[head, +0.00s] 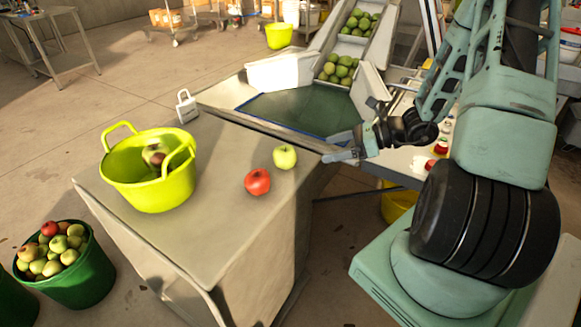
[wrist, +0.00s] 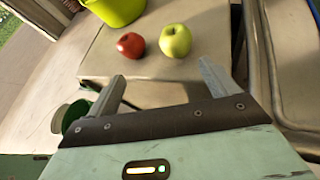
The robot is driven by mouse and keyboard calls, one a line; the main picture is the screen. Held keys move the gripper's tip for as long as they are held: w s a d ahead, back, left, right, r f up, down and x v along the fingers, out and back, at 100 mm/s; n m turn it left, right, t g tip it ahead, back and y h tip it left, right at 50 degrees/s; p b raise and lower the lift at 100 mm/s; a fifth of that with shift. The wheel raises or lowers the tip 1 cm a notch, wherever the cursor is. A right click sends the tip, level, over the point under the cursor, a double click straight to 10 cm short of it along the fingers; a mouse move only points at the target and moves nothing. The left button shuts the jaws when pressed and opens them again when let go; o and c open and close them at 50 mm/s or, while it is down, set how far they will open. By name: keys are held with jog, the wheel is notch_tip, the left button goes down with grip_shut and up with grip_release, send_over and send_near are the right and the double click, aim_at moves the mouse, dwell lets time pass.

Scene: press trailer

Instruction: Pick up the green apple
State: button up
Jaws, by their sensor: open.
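The green apple (head: 285,157) is yellow-green and sits on the grey table near its right edge. It also shows in the wrist view (wrist: 175,40), ahead of my fingers and apart from them. A red apple (head: 257,182) lies beside it, nearer the front in the head view and to its left in the wrist view (wrist: 130,45). My gripper (head: 350,156) is to the right of the green apple, past the table's edge. In the wrist view my gripper (wrist: 160,85) is open, with nothing between its fingers.
A yellow-green tub (head: 150,190) with an apple inside stands on the table (head: 215,205), left of the apples. A small white padlock-shaped object (head: 187,106) is at the back corner. A sorting chute (head: 310,110) with green fruit lies behind. A green bucket of apples (head: 75,282) stands on the floor.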

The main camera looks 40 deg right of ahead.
aim_at(296, 157)
jog(key=shift+m+t+h, duration=0.5)
jog(key=shift+m+t, duration=0.1)
jog(key=shift+m, duration=0.3)
jog(key=x, duration=0.3)
jog(key=d+f+x, duration=0.1)
jog(key=x, duration=0.6)
jog(key=shift+w+d+f+p, duration=0.2)
jog(key=shift+w+f+p, duration=0.1)
jog(key=shift+f, duration=0.1)
jog(key=shift+p+x, duration=0.45)
jog(key=shift+x, duration=2.15)
jog(key=shift+w+d+r, duration=0.1)
jog(key=c, duration=1.2)
